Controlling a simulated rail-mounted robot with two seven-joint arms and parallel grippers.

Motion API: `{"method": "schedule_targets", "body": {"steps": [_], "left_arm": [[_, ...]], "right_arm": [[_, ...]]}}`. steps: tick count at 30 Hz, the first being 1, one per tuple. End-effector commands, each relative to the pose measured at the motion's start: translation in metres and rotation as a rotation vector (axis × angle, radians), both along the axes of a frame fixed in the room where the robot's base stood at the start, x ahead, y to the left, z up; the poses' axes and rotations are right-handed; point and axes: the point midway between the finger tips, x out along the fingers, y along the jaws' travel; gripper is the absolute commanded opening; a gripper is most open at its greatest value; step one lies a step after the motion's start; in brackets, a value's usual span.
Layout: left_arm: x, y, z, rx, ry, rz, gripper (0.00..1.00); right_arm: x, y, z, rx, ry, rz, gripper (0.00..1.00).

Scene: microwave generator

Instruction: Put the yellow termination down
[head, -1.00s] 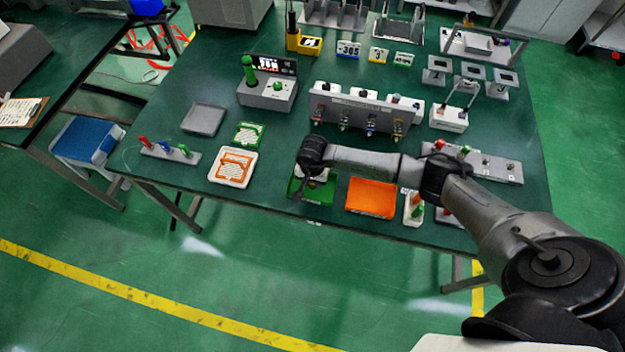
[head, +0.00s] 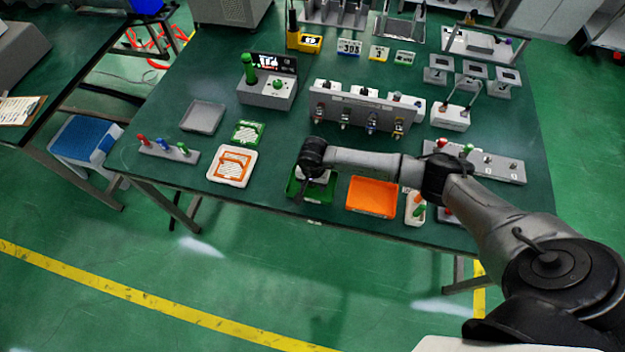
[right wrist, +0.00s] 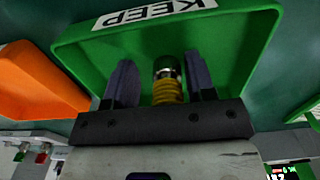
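The yellow termination (right wrist: 166,90) shows in the right wrist view, with a ribbed yellow body, a metal band and a dark end. It is over or in the green tray (right wrist: 90,45), which carries a KEEP label; whether it touches the tray floor I cannot tell. My right gripper (right wrist: 163,80) has its two fingers spread on either side of it, with a gap visible at the left finger. In the head view my right gripper (head: 308,180) is low over the green tray (head: 293,190) and hides the termination. My left gripper is not in view.
An orange tray (head: 372,198) is just right of the green one. A white holder (head: 415,208) with coloured parts stands beside it. A grey panel with connectors (head: 360,110) stands behind my arm.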

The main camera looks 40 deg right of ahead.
Motion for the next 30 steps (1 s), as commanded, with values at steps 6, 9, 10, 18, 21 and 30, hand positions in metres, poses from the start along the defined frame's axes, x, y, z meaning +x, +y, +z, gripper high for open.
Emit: {"method": "schedule_targets", "body": {"steps": [6, 9, 10, 18, 21, 30], "left_arm": [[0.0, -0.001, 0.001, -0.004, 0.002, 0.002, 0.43], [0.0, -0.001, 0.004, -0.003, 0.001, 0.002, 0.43], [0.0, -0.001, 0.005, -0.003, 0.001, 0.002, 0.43], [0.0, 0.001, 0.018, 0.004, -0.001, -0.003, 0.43], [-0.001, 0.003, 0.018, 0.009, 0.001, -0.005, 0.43], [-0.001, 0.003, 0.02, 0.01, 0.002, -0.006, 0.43]], "right_arm": [[0.002, 0.0, 0.003, 0.002, -0.003, 0.001, 0.53], [0.002, 0.001, 0.006, 0.003, -0.004, 0.001, 0.53], [0.002, 0.001, 0.008, 0.003, -0.005, 0.001, 0.53], [0.003, 0.0, 0.045, 0.002, -0.01, 0.003, 0.53], [0.004, 0.0, 0.065, 0.003, -0.01, 0.002, 0.53], [0.003, 0.001, 0.115, 0.003, -0.009, 0.001, 0.53]]}}
